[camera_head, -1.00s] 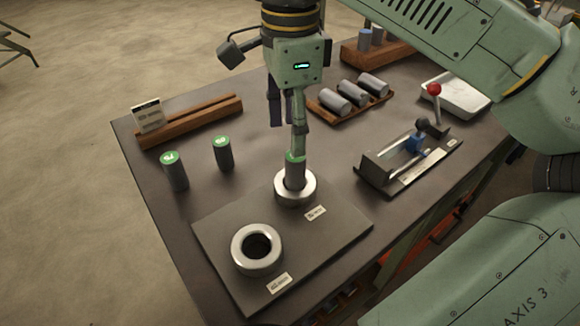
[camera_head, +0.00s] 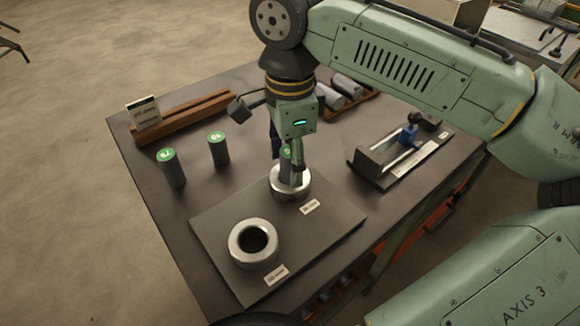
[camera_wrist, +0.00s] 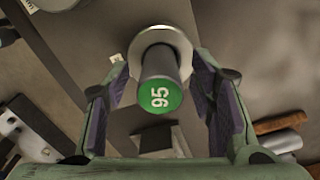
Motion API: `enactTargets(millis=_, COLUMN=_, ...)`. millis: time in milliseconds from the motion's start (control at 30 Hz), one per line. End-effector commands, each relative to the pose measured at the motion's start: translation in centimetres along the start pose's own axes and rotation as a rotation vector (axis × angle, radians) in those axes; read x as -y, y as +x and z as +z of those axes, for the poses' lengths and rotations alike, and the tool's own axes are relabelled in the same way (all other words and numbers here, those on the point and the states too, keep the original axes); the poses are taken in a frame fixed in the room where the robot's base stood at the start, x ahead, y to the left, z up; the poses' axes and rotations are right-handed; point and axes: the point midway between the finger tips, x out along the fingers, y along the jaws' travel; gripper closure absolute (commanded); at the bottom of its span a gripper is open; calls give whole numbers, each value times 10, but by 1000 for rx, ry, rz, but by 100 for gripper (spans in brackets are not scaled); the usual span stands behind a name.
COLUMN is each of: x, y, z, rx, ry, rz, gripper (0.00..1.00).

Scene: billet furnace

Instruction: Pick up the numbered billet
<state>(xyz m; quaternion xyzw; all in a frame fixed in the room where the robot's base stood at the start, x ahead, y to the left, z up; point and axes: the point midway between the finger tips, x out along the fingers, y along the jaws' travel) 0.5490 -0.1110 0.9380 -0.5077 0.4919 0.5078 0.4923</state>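A grey billet with a green top (camera_head: 286,153) stands in the rear metal ring (camera_head: 277,188) on the grey plate. In the wrist view its green top (camera_wrist: 160,97) carries white digits that look like 95. My gripper (camera_head: 288,160) is low over this ring, pointing down. In the wrist view my gripper (camera_wrist: 160,80) is open, with one finger on each side of the billet and gaps visible between. Two other green-topped billets, one at left (camera_head: 173,168) and one nearer the rack (camera_head: 218,148), stand on the table with numbers too small to read surely.
An empty metal ring (camera_head: 240,250) sits at the front of the plate (camera_head: 215,225). A wooden rack (camera_head: 190,117) with a card stands at back left. A fixture with a blue slider (camera_head: 408,134) is to the right. Grey cylinders (camera_head: 349,86) lie in a tray behind my gripper.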

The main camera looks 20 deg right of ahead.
Motion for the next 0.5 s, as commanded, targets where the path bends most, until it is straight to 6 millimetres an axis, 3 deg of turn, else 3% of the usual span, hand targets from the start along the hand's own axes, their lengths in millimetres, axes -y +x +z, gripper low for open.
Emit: enactTargets(millis=500, x=0, y=0, z=0, rx=-1, ry=0, rz=0, gripper=86)
